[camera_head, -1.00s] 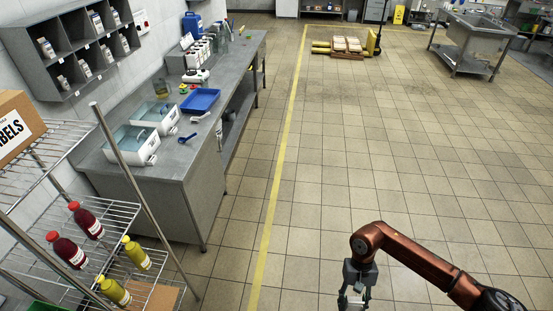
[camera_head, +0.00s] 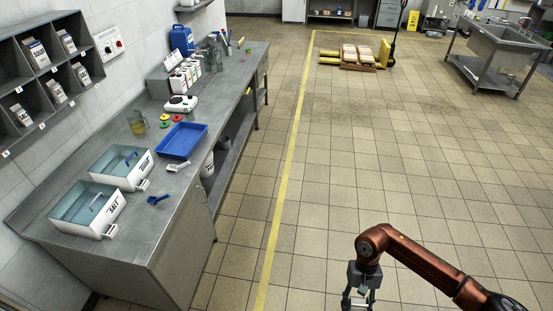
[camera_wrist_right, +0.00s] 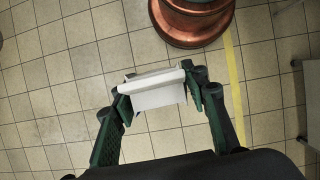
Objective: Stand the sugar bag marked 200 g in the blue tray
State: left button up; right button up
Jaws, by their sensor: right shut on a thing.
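The blue tray (camera_head: 181,141) lies on the grey bench, and I see nothing in it. My right gripper (camera_head: 358,301) hangs low over the floor at the bottom of the head view, well to the right of the bench. In the right wrist view my right gripper (camera_wrist_right: 158,92) is shut on a white paper bag (camera_wrist_right: 160,98). I see no readable marking on it, so I cannot tell its weight from the frames. My left gripper is not in view.
The bench (camera_head: 163,187) also bears two lidded white bins (camera_head: 120,167), a blue scoop (camera_head: 157,200), a white scale (camera_head: 181,103) and a jug (camera_head: 136,122). Wall cubbies (camera_head: 27,91) hold several white bags. The tiled floor right of the yellow line (camera_head: 287,175) is clear nearby.

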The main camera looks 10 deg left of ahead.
aim_at(172, 151)
jog(key=i, duration=2.8)
jog(key=u, duration=3.05)
